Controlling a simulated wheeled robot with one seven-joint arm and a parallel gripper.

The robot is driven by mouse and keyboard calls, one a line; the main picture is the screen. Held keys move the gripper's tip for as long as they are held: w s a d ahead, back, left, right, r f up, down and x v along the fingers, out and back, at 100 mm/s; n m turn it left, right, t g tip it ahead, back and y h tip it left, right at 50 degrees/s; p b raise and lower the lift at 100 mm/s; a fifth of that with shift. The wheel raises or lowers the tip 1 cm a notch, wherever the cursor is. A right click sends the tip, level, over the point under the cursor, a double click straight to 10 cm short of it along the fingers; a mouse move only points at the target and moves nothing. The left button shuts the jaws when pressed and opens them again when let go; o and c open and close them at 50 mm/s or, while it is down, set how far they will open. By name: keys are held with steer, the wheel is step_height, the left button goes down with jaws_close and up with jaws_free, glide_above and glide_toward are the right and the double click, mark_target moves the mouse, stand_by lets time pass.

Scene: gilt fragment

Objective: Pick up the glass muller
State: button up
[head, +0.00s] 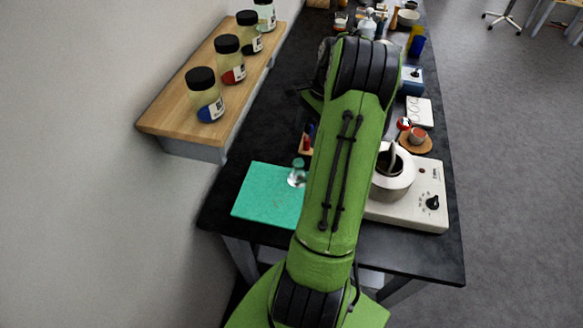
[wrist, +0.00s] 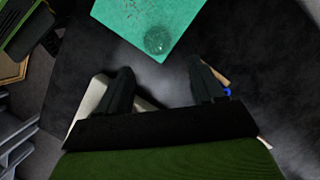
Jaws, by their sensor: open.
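The glass muller (head: 298,174) is a small clear glass piece standing on the green mat (head: 262,195), near the mat's far right part and beside my arm. In the wrist view the muller (wrist: 158,40) shows as a round clear disc near the edge of the mat (wrist: 120,14). My gripper (wrist: 160,70) has its two dark fingers spread wide, with nothing between them. The muller lies beyond the fingertips, roughly centred between them in the picture. In the head view my arm hides the gripper.
A hotplate (head: 432,216) with a pot (head: 391,185) stands right of the mat. A wall shelf (head: 170,108) with several jars overhangs at the left. Bottles, a blue box (head: 412,80) and a cork coaster (head: 423,147) crowd the dark bench farther back.

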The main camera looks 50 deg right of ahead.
mark_target(299, 160)
steer(key=x, duration=0.4)
steer(key=b+x, duration=0.1)
steer(key=x, duration=0.3)
steer(key=b+x, duration=0.1)
steer(key=x, duration=0.4)
steer(key=shift+s+a+f, duration=0.1)
steer(key=shift+s+a, duration=0.15)
steer(key=shift+s, duration=0.1)
jaws_close()
